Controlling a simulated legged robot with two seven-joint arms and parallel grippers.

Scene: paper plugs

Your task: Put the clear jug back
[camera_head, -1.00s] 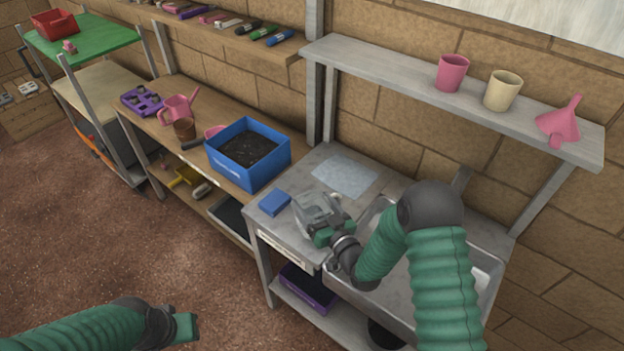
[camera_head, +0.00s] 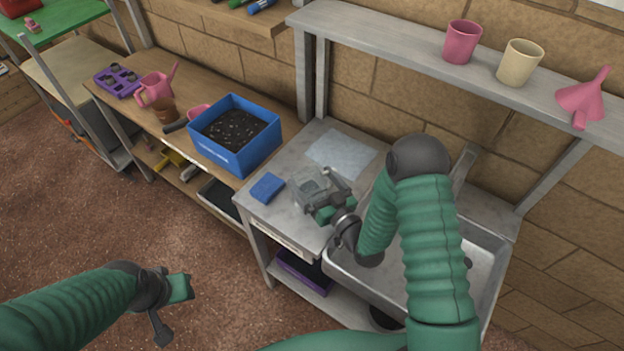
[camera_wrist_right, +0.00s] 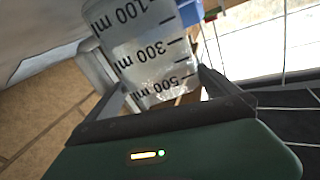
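The clear jug (camera_head: 309,184) is over the left part of the metal sink bench, right of the blue block and just in front of the pale sheet. My right gripper (camera_head: 328,199) is at the jug's near side, covering part of it. In the right wrist view the jug (camera_wrist_right: 155,50), with dark millilitre marks, sits between the two fingers (camera_wrist_right: 160,85), which close on its sides. The marks read upside down there. Whether the jug's base touches the bench is hidden. My left gripper (camera_head: 184,288) is at lower left over the floor, away from everything; its fingers are unclear.
A blue block (camera_head: 267,187) and pale sheet (camera_head: 340,153) lie on the bench. The sink (camera_head: 480,270) is to the right. A blue soil box (camera_head: 235,150) stands left. The shelf (camera_head: 390,50) above holds a pink cup (camera_head: 462,42), cream cup (camera_head: 520,62) and pink funnel (camera_head: 583,98).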

